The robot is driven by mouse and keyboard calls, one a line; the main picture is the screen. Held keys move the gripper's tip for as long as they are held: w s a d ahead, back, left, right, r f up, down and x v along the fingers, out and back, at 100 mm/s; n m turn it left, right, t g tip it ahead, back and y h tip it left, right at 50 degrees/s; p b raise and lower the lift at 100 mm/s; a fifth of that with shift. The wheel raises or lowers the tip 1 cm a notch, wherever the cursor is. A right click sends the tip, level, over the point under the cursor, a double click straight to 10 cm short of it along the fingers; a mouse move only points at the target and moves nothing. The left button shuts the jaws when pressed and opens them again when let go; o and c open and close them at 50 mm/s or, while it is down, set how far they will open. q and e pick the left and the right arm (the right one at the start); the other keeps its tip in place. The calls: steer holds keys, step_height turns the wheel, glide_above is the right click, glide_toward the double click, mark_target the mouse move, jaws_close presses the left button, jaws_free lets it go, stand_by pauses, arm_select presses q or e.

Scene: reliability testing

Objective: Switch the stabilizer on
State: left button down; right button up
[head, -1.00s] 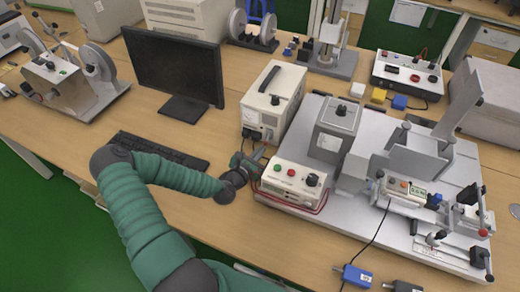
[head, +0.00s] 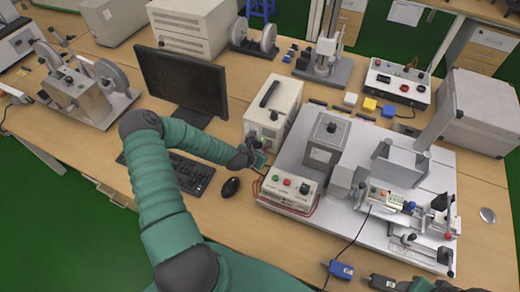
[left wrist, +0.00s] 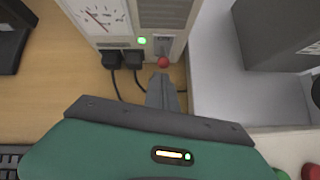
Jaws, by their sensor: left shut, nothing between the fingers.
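The stabilizer, a cream box with a black top handle (head: 275,108), stands on the bench in the head view. In the left wrist view its front (left wrist: 163,15) shows a needle gauge (left wrist: 100,14), a bright green lamp (left wrist: 142,41) and a switch with a red tip (left wrist: 163,62). My left gripper (head: 262,160) is at the lower front of the stabilizer. In the left wrist view its fingers (left wrist: 162,80) are shut and empty, with the tips just below the red tip. I cannot tell whether they touch it. My right gripper is not in view.
A control box with green and red buttons (head: 290,190) stands close to the right of my left gripper, on a grey test-rig plate (head: 355,225). A mouse (head: 230,187), keyboard (head: 185,172) and monitor (head: 182,80) are to the left. Black cables (left wrist: 122,85) hang beside the switch.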

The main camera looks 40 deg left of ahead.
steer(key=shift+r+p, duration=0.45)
steer(key=shift+p, duration=0.25)
